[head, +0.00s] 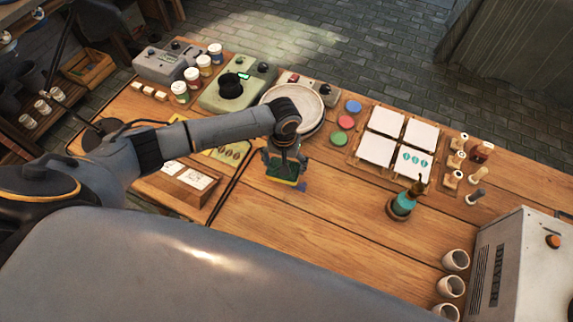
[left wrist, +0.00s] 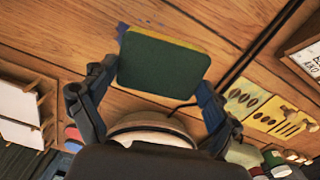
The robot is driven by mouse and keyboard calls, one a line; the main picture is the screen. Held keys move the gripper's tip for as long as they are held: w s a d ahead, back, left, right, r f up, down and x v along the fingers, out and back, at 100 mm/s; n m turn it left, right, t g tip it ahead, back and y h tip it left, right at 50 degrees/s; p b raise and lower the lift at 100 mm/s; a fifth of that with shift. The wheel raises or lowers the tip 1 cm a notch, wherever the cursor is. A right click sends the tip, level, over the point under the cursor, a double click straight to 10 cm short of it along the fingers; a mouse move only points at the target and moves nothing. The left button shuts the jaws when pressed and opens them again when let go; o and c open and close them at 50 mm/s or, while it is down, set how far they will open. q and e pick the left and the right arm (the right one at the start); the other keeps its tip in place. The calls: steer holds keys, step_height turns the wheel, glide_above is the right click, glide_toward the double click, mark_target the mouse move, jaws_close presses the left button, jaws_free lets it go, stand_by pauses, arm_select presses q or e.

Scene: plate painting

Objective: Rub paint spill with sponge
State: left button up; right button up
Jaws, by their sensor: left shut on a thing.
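My left gripper (head: 286,163) points down over the wooden table and is shut on a sponge (head: 282,171). The sponge has a dark green face and a yellow layer. In the left wrist view, the sponge (left wrist: 160,66) sits between the two fingers of the left gripper (left wrist: 157,75). A blue paint spill (head: 300,186) shows on the wood at the sponge's near right edge, partly hidden by it. A bit of the spill (left wrist: 122,30) also shows beside the sponge's corner in the left wrist view. I cannot tell whether the sponge touches the table. My right gripper is not in view.
A stack of pale plates (head: 313,97) stands just behind the gripper. Paint pots (head: 346,122), white tiles (head: 376,149) and stamps (head: 453,180) lie to the right. A small turntable (head: 398,213) holds a teal item. The table's front middle is clear.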

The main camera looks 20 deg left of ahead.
arm_select(q)
steer(key=shift+d+r+p, duration=0.1)
steer(key=shift+r+p, duration=0.85)
steer(key=shift+r, duration=0.3)
steer(key=shift+f, duration=0.1)
